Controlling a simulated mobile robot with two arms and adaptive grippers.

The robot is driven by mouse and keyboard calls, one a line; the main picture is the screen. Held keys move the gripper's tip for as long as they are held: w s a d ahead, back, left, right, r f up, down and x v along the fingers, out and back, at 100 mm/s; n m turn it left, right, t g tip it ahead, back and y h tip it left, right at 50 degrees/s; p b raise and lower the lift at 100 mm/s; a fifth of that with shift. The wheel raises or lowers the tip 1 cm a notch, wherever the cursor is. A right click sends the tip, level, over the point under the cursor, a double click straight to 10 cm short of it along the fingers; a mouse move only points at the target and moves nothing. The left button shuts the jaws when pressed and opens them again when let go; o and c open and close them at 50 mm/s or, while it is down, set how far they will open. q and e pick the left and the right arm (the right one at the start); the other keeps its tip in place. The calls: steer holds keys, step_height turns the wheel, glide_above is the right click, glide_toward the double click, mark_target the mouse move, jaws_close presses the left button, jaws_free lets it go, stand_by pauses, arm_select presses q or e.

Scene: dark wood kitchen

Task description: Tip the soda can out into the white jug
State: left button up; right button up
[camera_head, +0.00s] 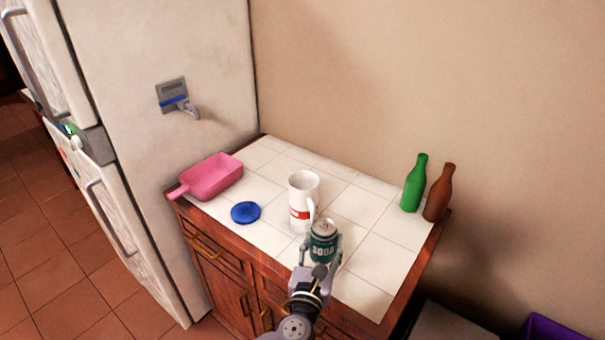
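The white jug (303,194), tall with a red band and a handle at its right front, stands upright on the white tiled counter top. The dark green soda can (323,242), with a silver top and "SODA" lettering, is upright just in front of the jug, slightly to its right. I cannot tell whether the can's base is clear of the counter. The jug's inside is mostly hidden.
A blue round lid-like item (245,212) and a pink scoop (212,177) lie left of the jug. A green bottle (413,185) and a brown bottle (439,194) stand at the right back. Wall and fridge (160,60) bound the counter; tiles right of the jug are clear.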

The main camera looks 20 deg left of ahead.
arm_select(q)
steer(key=shift+y, duration=0.3)
steer(key=w, duration=0.1)
steer(key=w+d+p, duration=0.1)
steer(key=w, duration=0.1)
steer(key=w+d, duration=0.1)
steer(key=w, duration=0.1)
steer(key=shift+r+p, duration=0.3)
steer(key=shift+r, duration=0.1)
steer(key=w+r+n+y+p, duration=0.1)
steer(key=w+r+p, duration=0.1)
steer(key=w, duration=0.4)
steer(key=shift+w+r, duration=0.35)
steer(key=shift+r, duration=0.25)
